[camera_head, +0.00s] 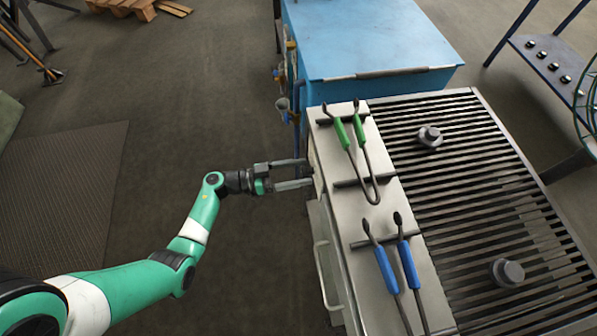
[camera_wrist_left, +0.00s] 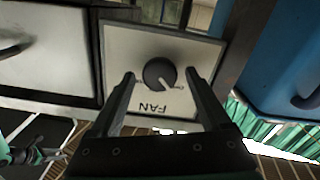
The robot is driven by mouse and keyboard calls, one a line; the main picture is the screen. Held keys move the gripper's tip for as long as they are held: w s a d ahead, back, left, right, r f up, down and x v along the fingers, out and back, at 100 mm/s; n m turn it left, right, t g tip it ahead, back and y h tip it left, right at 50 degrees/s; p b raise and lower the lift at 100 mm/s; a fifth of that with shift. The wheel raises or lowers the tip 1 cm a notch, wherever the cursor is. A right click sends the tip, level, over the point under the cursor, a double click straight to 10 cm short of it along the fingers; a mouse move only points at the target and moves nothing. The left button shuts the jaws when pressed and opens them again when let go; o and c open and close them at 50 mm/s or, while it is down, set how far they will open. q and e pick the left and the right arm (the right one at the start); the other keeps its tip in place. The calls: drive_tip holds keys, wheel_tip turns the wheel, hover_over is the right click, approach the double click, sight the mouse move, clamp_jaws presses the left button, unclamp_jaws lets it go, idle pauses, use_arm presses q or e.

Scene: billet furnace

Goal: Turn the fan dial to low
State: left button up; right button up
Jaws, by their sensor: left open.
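The fan dial (camera_wrist_left: 160,74) is a round black knob with a pale pointer line, on a light panel (camera_wrist_left: 122,48) lettered FAN, which appears upside down in the left wrist view. The pointer aims down and slightly right in that view. My left gripper (camera_wrist_left: 160,78) is open, with its two fingers on either side of the dial; I cannot tell whether they touch it. In the head view my left gripper (camera_head: 308,172) reaches the left side of the grey bench, and the dial is hidden there.
Green-handled tongs (camera_head: 358,130) and blue-handled tongs (camera_head: 386,270) lie on the bench top (camera_head: 340,200). A slatted grate (camera_head: 460,190) with two dark pieces is to the right. A blue cabinet (camera_head: 365,35) stands behind.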

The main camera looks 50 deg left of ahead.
use_arm(q)
clamp_jaws()
idle(0.3)
drive_tip(key=shift+r+m+p, duration=0.15)
drive_tip(key=shift+m+p, duration=0.5)
drive_tip(key=shift+m, duration=0.35)
drive_tip(key=shift+m+p, duration=0.3)
drive_tip(key=shift+m, duration=0.4)
drive_tip(key=m, duration=0.2)
drive_tip(key=shift+d+m, duration=0.1)
drive_tip(key=shift+m, duration=0.2)
drive_tip(key=shift+s+f+m+p, duration=0.1)
drive_tip(key=shift+m+p, duration=0.1)
drive_tip(key=shift+m, duration=0.5)
drive_tip(key=shift+f+m+p, duration=0.1)
drive_tip(key=shift+m+p, duration=0.05)
drive_tip(key=shift+m, duration=0.55)
